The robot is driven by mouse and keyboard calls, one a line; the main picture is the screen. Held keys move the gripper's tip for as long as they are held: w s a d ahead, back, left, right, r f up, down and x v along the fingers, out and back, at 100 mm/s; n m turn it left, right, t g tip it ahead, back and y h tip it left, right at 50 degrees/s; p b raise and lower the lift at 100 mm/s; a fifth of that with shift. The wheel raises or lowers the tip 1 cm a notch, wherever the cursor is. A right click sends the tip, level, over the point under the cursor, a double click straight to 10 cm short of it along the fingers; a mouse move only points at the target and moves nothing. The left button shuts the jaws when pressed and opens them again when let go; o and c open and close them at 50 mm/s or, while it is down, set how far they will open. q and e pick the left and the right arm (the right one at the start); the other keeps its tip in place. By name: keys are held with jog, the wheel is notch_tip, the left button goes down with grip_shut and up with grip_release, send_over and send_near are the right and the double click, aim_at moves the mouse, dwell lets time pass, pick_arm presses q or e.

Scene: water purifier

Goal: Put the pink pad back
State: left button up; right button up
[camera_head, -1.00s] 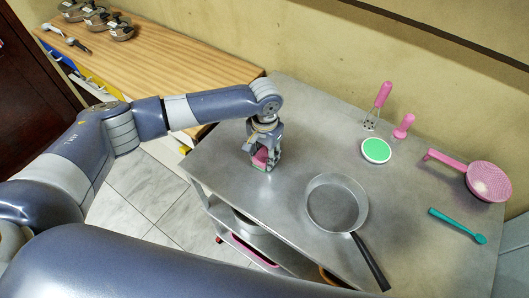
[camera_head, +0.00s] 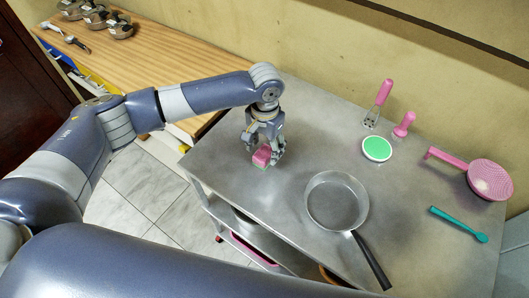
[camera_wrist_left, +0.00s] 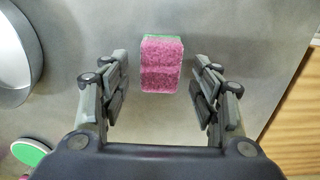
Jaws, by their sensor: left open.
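The pink pad (camera_head: 261,155) is a small pink block with a green layer. It rests on the grey metal table (camera_head: 230,172) near its left end. In the left wrist view the pad (camera_wrist_left: 161,66) lies between and just beyond the fingertips, with clear gaps on both sides. My left gripper (camera_head: 264,150) is above the pad with its fingers spread around it; it also shows in the left wrist view (camera_wrist_left: 162,85). It is open and holds nothing. My right gripper is not in view.
A frying pan (camera_head: 337,201) with a black handle stands right of the pad. A wooden counter (camera_head: 150,70) adjoins at the left.

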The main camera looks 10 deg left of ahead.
aim_at(265, 152)
pick_arm(q)
notch_tip(265, 152, up, 9)
jog(key=b, duration=0.1)
jog(key=shift+f, duration=0.15)
dwell(0.5)
